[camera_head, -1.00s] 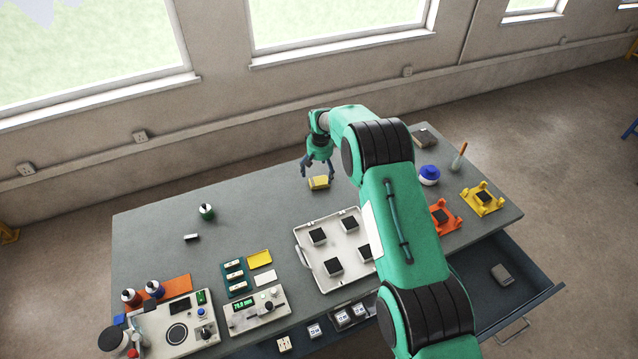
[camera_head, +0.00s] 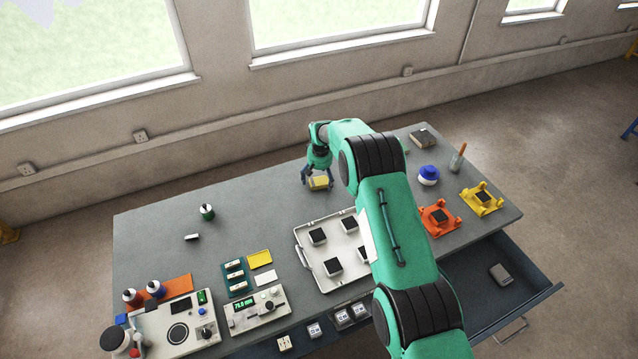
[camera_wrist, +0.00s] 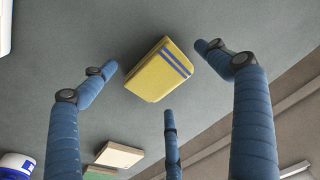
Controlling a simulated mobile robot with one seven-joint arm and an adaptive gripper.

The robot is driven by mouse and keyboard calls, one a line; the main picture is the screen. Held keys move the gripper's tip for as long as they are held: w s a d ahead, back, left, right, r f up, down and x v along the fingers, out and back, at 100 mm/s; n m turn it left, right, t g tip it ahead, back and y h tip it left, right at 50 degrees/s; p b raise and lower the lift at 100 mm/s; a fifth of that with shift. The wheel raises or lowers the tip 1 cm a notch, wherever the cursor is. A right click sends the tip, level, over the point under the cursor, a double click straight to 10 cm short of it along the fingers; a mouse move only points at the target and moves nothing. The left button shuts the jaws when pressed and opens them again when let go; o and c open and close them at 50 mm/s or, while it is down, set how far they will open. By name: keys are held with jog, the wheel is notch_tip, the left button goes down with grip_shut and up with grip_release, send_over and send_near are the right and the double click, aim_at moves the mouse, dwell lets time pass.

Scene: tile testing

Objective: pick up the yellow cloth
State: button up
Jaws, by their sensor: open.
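The yellow cloth (camera_head: 320,183) lies folded on the grey table near its far edge. In the wrist view the cloth (camera_wrist: 155,75) is a thick yellow pad with two blue stripes at one end. My gripper (camera_head: 318,181) is low over the cloth, with its fingers around it. In the wrist view my gripper (camera_wrist: 157,85) has three blue fingers spread apart, with the cloth between and beyond the tips. The fingers are open, and no finger clearly touches the cloth.
A white tray (camera_head: 303,240) with several dark tiles stands in front of the cloth. A green-and-dark jar (camera_head: 207,212) is to the left. A blue-lidded pot (camera_head: 428,175) and an orange fixture (camera_head: 439,218) are to the right. A drawer (camera_head: 535,290) is open at front right.

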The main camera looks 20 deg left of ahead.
aim_at(319, 179)
dwell(0.4)
jog(key=c, duration=1.3)
jog(key=shift+r, duration=0.2)
jog(key=shift+r+b, duration=0.3)
jog(key=shift+r, duration=1.25)
jog(key=s+d, duration=0.3)
jog(key=s, duration=0.1)
jog(key=s+d+r, duration=0.1)
jog(key=s+d, duration=0.1)
jog(key=s, duration=0.3)
jog(key=s+d+b, duration=0.1)
jog(key=s+d, duration=0.2)
jog(key=s, duration=0.1)
jog(key=shift+s+d+r, duration=0.25)
jog(key=shift+d, duration=0.05)
